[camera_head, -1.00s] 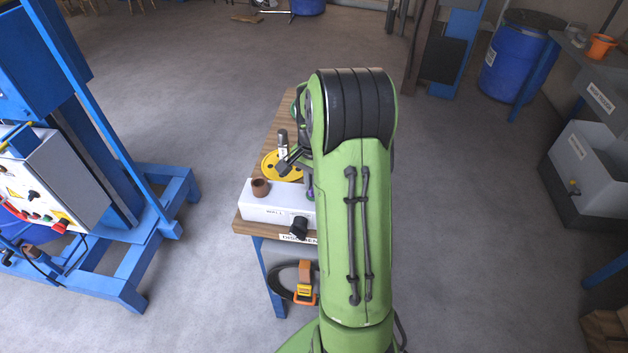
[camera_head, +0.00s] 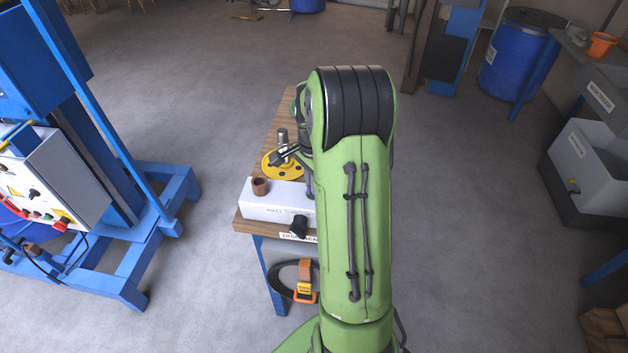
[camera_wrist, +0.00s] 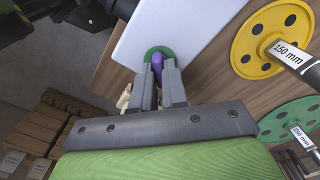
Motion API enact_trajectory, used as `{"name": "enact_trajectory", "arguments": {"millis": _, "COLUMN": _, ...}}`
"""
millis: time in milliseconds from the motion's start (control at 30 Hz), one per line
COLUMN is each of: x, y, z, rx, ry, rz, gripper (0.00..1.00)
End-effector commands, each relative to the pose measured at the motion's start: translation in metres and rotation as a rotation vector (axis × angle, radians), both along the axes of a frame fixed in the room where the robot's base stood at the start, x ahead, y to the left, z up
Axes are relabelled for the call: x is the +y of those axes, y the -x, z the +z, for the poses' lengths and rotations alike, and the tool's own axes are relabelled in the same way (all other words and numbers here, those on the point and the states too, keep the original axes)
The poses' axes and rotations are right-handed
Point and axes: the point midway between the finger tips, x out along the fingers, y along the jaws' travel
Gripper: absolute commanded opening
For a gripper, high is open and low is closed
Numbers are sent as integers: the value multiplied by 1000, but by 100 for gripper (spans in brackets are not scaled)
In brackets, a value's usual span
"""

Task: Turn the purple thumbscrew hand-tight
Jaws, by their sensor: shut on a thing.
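The purple thumbscrew (camera_wrist: 157,62) shows in the wrist view between my two fingertips, at the edge of a white box and in front of a green ring (camera_wrist: 158,52). My gripper (camera_wrist: 158,72) is shut on the thumbscrew; its fingers hide much of it. In the head view a small bit of purple (camera_head: 321,184) shows beside my arm, at the right end of the white box (camera_head: 272,209). My green arm hides most of the gripper there.
The wooden table (camera_head: 243,226) bears the white box, a brown cup-like piece (camera_head: 260,186) and a yellow disc (camera_head: 270,168) with an upright shaft. In the wrist view a green disc (camera_wrist: 297,115) lies beside the yellow one. A blue machine frame (camera_head: 130,265) stands left.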

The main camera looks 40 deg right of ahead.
Motion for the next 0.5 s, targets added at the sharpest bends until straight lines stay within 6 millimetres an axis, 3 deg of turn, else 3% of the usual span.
{"name": "enact_trajectory", "arguments": {"millis": 100, "x": -1, "y": -1, "z": 1, "rx": -5, "ry": 4, "rz": 0, "gripper": 0}}
{"name": "enact_trajectory", "arguments": {"millis": 133, "x": -1, "y": -1, "z": 1, "rx": -5, "ry": 4, "rz": 0, "gripper": 17}}
{"name": "enact_trajectory", "arguments": {"millis": 267, "x": -1, "y": -1, "z": 1, "rx": -3, "ry": 3, "rz": 0, "gripper": 37}}
{"name": "enact_trajectory", "arguments": {"millis": 500, "x": 0, "y": 0, "z": 0, "rx": -2, "ry": 1, "rz": 1, "gripper": 38}}
